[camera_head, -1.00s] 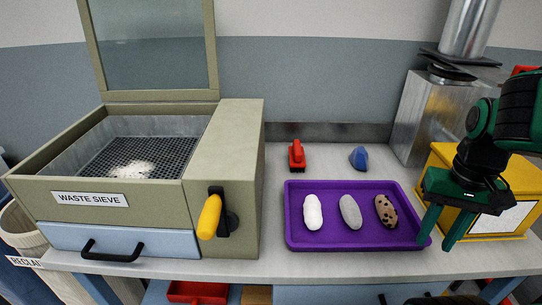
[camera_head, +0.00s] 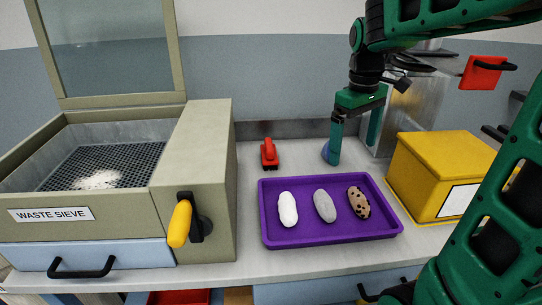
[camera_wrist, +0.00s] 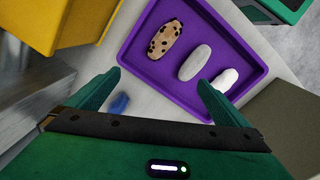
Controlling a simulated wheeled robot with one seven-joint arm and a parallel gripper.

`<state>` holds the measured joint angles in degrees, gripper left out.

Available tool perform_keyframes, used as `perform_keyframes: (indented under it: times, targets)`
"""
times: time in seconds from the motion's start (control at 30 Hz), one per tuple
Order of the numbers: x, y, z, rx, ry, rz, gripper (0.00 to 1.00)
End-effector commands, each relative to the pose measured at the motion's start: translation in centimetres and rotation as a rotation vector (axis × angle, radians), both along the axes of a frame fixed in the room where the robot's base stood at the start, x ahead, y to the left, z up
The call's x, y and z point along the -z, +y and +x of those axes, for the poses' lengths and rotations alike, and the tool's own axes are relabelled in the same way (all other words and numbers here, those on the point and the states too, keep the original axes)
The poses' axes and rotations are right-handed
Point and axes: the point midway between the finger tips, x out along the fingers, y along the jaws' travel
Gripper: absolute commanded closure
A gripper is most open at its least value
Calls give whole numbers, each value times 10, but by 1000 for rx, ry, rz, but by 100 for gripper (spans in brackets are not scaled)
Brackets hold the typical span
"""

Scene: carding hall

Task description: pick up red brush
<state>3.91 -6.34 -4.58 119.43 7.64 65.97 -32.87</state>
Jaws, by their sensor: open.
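The red brush (camera_head: 269,154), with its raised red handle, stands on the pale bench behind the purple tray, near the wall. It does not show in the wrist view. My gripper (camera_head: 354,145) is open and empty, fingers pointing down, to the right of the brush and behind the tray's right half. Its near finger partly covers a blue object (camera_head: 325,151) that lies between it and the brush. In the wrist view my gripper's fingers (camera_wrist: 159,79) are spread apart with nothing between them, and the blue object (camera_wrist: 119,103) shows near the left finger.
The purple tray (camera_head: 330,235) holds a white, a grey and a speckled brown lump. The waste sieve (camera_head: 135,205), with a yellow handle, stands at left. A yellow box (camera_head: 435,165) stands at right, with a metal unit behind it. Bare bench lies around the brush.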

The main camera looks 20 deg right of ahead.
Motion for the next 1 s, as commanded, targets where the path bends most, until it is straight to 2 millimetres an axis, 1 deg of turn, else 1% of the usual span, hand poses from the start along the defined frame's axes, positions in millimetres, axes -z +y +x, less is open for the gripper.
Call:
perform_keyframes:
  times: [0.03, 0.07, 0.1, 0.17, 0.2, 0.27, 0.3, 0.4, 0.5, 0.6, 0.7, 0.83, 1.0]
  targets:
    - [-2, 10, 25, -88, 5, -1, 0]
    - [-3, 16, 39, -144, 7, 0, 0]
    - [-5, 23, 56, -216, 10, 1, 0]
    - [-6, 37, 83, -327, 13, 2, 0]
    - [-6, 47, 100, -400, 16, 4, 0]
    - [-5, 63, 124, -510, 18, 9, 0]
    - [-4, 74, 140, -583, 20, 12, 0]
    - [0, 101, 174, -749, 22, 22, 0]
    - [4, 125, 200, -886, 22, 32, 0]
    - [8, 143, 218, -985, 20, 39, 0]
    - [11, 153, 228, -1044, 19, 44, 0]
    - [20, 158, 232, -1073, 21, 48, 0]
    - [46, 157, 232, -1074, 22, 48, 0]
